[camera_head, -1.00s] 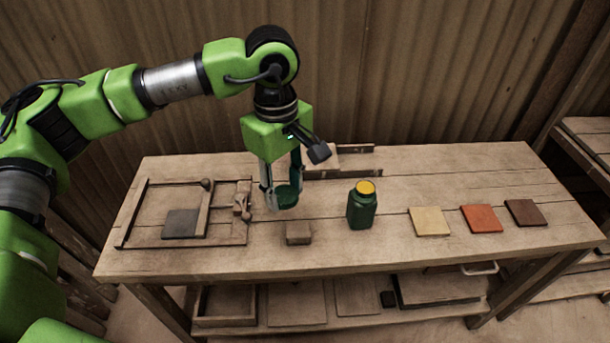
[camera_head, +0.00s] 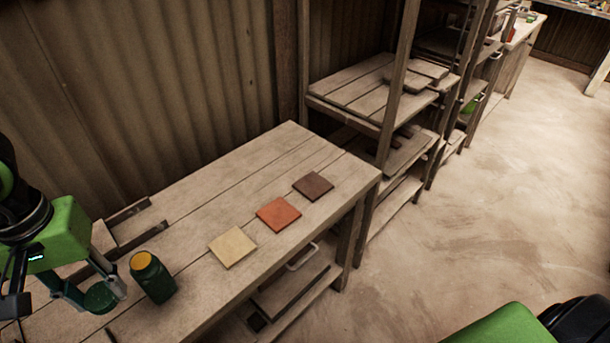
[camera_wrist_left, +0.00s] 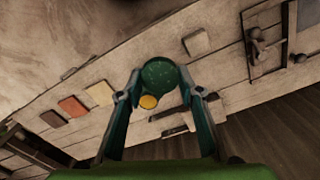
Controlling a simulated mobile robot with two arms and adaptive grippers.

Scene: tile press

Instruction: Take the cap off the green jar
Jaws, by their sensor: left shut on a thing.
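The green jar (camera_head: 154,280) stands upright on the wooden table, its top uncovered and showing a yellow round opening. In the left wrist view its yellow top (camera_wrist_left: 148,102) shows, with the rest mostly hidden behind the cap and a finger. My left gripper (camera_head: 98,291) is shut on the dark green cap (camera_head: 101,300), beside the jar on its left and apart from it. In the left wrist view the cap (camera_wrist_left: 160,70) sits between the two fingertips. My right gripper is not in view.
A cream tile (camera_head: 233,247), an orange tile (camera_head: 278,214) and a dark brown tile (camera_head: 313,186) lie in a row right of the jar. A wooden shelf unit (camera_head: 345,90) stands beyond the table's right end. Open floor lies to the right.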

